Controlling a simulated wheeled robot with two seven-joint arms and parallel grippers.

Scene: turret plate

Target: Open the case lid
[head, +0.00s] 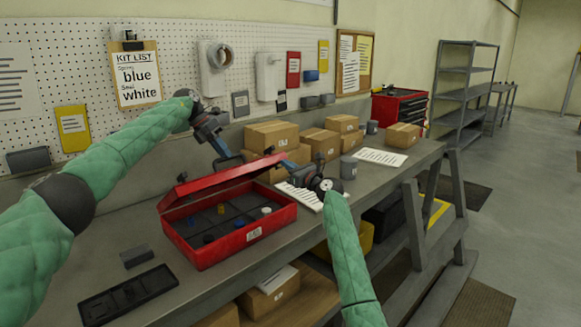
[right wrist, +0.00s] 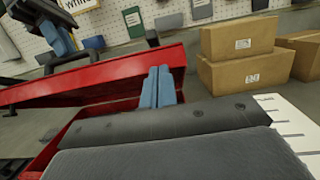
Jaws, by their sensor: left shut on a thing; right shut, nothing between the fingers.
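The red case (head: 235,246) stands on the workbench. Its lid (head: 222,183) is raised part way and tilted, and dark compartments with small blue, white and yellow parts show beneath. The lid also spans the right wrist view (right wrist: 110,78). My left gripper (head: 226,158) is shut on the lid at its upper edge; the exact contact is hard to see. Its blue fingers show at top left in the right wrist view (right wrist: 58,38). My right gripper (right wrist: 158,86) is shut and empty beside the lid's right end; I cannot tell whether it touches.
A black tray (head: 128,296) and a small grey block (head: 136,256) lie at front left. A kit list (head: 136,75) hangs on the pegboard, naming blue and white.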

